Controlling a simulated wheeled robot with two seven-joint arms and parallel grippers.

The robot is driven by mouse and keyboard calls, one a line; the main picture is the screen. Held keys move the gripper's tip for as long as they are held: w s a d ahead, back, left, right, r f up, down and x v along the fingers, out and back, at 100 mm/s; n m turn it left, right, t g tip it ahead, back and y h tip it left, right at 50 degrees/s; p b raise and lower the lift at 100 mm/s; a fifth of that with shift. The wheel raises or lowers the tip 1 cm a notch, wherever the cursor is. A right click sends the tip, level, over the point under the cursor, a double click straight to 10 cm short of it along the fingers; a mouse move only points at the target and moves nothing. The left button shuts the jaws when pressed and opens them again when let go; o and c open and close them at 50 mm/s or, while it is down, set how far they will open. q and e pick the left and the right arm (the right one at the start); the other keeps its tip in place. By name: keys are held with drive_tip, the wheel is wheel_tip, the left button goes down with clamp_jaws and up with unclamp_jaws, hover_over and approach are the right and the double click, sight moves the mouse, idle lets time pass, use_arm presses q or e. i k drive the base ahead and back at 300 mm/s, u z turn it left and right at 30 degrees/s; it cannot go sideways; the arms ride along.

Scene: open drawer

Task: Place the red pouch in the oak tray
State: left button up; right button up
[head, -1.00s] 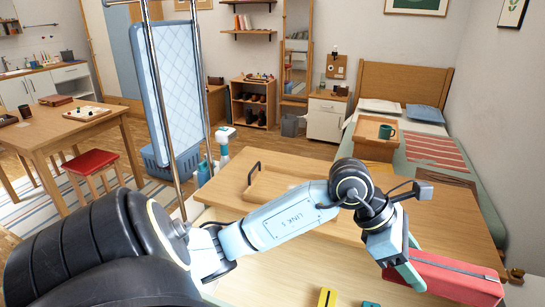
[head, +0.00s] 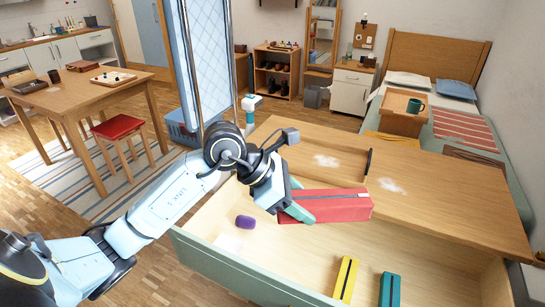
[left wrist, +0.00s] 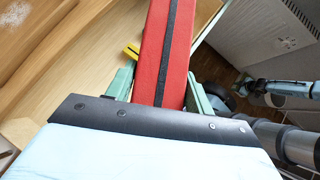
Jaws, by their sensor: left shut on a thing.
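The red pouch (head: 338,206) is a long box shape with a dark zip strip. My left gripper (head: 297,205) is shut on its left end and holds it above the open drawer, near the front edge of the wooden top. In the left wrist view the pouch (left wrist: 166,50) runs away between the green fingers. The oak tray (head: 347,168) lies on the wooden top behind the pouch. Its black right handle shows; its left part is hidden by my left arm and its front partly by the pouch.
The open drawer (head: 225,267) below holds a purple item (head: 245,222), a yellow item (head: 345,279) and a teal item (head: 390,289). White smears show on the wood. The wooden top (head: 460,200) is clear to the right. A bed stands behind at right.

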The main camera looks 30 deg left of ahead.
sight(322, 160)
drive_tip(key=u, duration=0.15)
drive_tip(key=i, duration=1)
